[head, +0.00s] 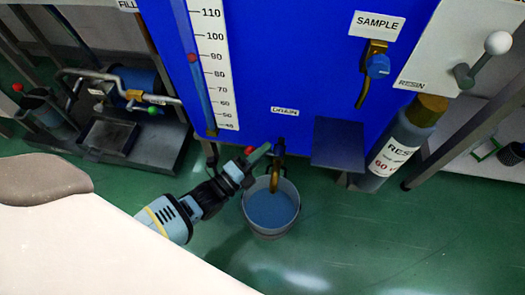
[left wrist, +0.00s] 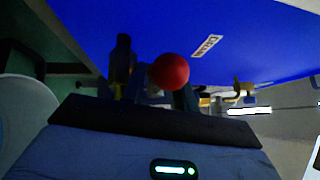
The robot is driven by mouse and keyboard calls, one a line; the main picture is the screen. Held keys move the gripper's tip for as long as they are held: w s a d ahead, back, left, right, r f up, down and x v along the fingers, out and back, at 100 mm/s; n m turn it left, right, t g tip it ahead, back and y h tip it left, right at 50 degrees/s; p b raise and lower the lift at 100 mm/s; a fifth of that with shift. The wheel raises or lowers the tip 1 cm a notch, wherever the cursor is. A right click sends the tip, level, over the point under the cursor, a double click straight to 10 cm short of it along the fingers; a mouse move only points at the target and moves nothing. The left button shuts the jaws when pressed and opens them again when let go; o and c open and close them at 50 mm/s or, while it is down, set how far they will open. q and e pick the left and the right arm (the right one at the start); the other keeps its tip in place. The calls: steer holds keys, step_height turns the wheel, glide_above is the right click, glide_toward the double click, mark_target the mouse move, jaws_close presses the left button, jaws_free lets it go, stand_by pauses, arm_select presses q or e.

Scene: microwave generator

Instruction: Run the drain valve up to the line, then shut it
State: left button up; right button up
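The blue tank (head: 270,60) carries a DRAIN label (head: 284,111) low on its face, and the label also shows in the left wrist view (left wrist: 206,46). Below it is the brass drain valve (head: 278,175), its spout over a grey bucket (head: 248,222). The bucket holds blue liquid (head: 270,208); I see no clear line inside it. A red ball knob (left wrist: 168,71) is at my left gripper (head: 259,154), right in front of its fingers. I cannot tell whether the fingers are closed on anything. My right gripper is out of view.
A scale (head: 214,60) on the tank has a red marker (head: 193,57) near 90. A SAMPLE tap (head: 377,66), a grey-blue resin cylinder (head: 398,145) and a white-knobbed lever (head: 497,43) are to the right. Green floor (head: 390,240) is clear right of the bucket.

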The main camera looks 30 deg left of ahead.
arm_select(q)
steer(key=p+v, duration=0.2)
steer(key=v, duration=0.5)
steer(key=shift+s, duration=0.35)
steer(key=shift+a, duration=0.1)
stand_by(0.4)
